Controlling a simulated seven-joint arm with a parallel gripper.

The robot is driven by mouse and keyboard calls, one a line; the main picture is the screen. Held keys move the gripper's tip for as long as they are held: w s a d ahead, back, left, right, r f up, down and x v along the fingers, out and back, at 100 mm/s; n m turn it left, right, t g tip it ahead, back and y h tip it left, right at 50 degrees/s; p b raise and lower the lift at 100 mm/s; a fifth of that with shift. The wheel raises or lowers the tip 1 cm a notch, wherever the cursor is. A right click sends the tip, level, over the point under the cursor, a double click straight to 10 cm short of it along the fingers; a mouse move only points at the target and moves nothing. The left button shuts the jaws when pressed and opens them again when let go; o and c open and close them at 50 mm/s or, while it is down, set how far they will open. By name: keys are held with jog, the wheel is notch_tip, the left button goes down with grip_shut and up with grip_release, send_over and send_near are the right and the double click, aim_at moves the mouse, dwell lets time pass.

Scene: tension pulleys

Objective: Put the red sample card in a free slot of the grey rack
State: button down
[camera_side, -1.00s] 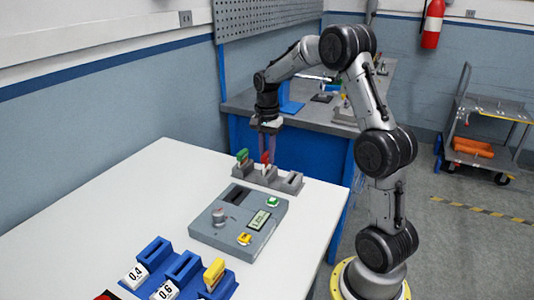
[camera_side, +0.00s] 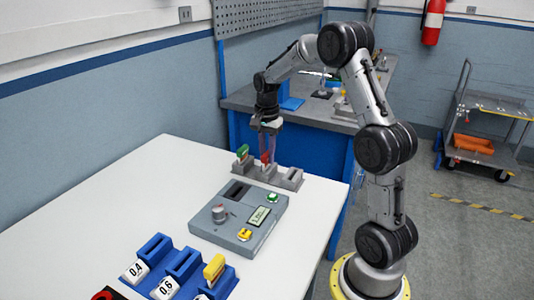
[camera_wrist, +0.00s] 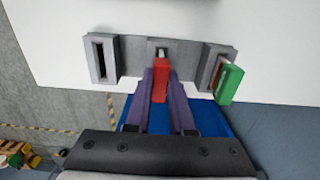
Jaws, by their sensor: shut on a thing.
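The grey rack (camera_side: 292,181) stands at the far end of the white table, with three slots in a row. A green card (camera_side: 242,152) stands in its left slot in the side view; the green card (camera_wrist: 229,85) is on the right in the wrist view. My gripper (camera_side: 266,156) is shut on the red sample card (camera_side: 266,159), upright over the middle slot. In the wrist view, the red card (camera_wrist: 160,82) lies between my fingers, in line with the middle slot. Its lower end is hidden, so I cannot tell how deep it sits. The other end slot (camera_wrist: 103,58) is empty.
A grey device (camera_side: 238,217) with a knob, a small screen and buttons stands in front of the rack. A blue holder (camera_side: 187,264) nearer the camera holds a yellow card (camera_side: 214,267). The table's left part is clear.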

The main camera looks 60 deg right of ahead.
jog(key=shift+f, duration=0.25)
jog(key=shift+c, duration=1.9)
grip_release()
jog(key=shift+r, duration=4)
jog(key=shift+a, duration=0.1)
